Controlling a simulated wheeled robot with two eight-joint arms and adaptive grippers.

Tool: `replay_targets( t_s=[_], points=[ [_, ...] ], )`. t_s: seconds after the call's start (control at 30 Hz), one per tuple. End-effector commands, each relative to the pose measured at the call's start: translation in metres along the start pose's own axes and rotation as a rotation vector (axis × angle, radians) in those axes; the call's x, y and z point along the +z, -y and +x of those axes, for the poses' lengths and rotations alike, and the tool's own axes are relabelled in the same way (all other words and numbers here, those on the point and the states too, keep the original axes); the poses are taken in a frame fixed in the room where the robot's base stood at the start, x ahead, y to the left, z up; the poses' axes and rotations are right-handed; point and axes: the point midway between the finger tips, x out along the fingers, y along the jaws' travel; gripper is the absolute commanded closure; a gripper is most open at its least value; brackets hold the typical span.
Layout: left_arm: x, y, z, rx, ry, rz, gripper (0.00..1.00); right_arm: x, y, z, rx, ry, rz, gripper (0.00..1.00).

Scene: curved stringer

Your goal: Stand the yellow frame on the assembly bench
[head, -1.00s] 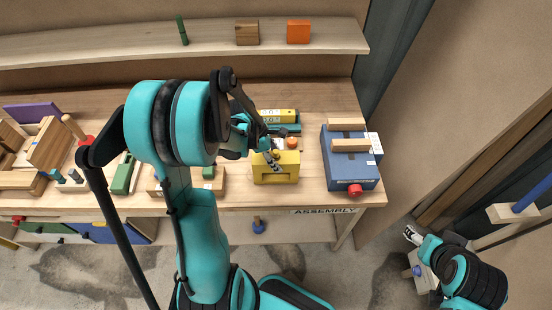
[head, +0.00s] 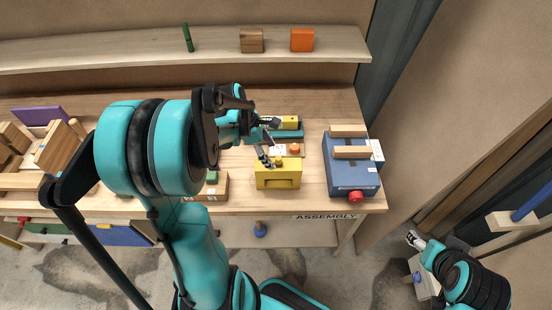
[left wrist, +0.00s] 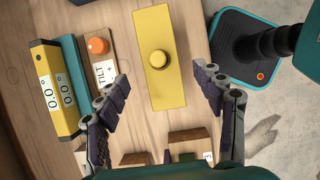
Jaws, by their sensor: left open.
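The yellow frame (head: 278,180) is a block with a dark slot in its front and a round knob on top. It sits on the bench (head: 308,205) near the front edge, above the ASSEMBLY label. In the left wrist view the yellow frame (left wrist: 158,85) lies between my fingers in the picture, with gaps on both sides. My left gripper (head: 269,141) is open and empty, just above and behind the frame. It also shows in the left wrist view (left wrist: 162,92). My right gripper (head: 415,239) hangs low at the right, off the bench; its jaws are too small to read.
A blue box (head: 350,180) with wooden bars and a red knob stands right of the frame. Behind are a yellow level gauge (left wrist: 52,90) and a tilt block with an orange knob (left wrist: 97,46). A wooden block (head: 212,187) sits left. A shelf (head: 150,46) runs above.

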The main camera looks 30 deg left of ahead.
Motion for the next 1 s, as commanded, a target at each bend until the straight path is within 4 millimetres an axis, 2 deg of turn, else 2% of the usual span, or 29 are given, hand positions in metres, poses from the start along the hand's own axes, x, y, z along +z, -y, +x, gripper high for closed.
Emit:
replay_targets(
  t_s=[0.03, 0.2, 0.33, 0.43, 0.57, 0.7, 0.9, 1.0],
  points=[
    [0.001, 0.000, -0.013, 0.001, 0.000, -0.001, 0.32, -0.003, 0.000, -0.004, 0.000, 0.000, 0.000, 0.39],
    [0.000, 0.000, -0.035, 0.001, 0.000, -0.001, 0.32, -0.005, 0.000, -0.007, 0.000, 0.000, 0.000, 0.39],
    [0.004, 0.003, -0.044, 0.006, -0.007, 0.035, 0.32, -0.005, 0.000, -0.008, 0.000, 0.000, 0.000, 0.39],
    [0.018, 0.015, -0.049, 0.032, -0.035, 0.184, 0.32, -0.005, 0.000, -0.008, 0.000, 0.000, 0.000, 0.39],
    [0.046, 0.047, -0.057, 0.093, -0.117, 0.575, 0.32, -0.005, 0.000, -0.007, 0.000, 0.000, 0.000, 0.39],
    [0.071, 0.086, -0.065, 0.161, -0.246, 1.108, 0.32, -0.005, 0.000, -0.007, 0.000, 0.000, 0.000, 0.39],
    [0.089, 0.130, -0.069, 0.225, -0.444, 1.775, 0.32, -0.005, 0.000, -0.007, 0.000, 0.000, 0.000, 0.39],
    [0.093, 0.142, -0.069, 0.241, -0.524, 1.993, 0.32, -0.005, 0.000, -0.007, 0.000, 0.000, 0.000, 0.39]
  ],
)
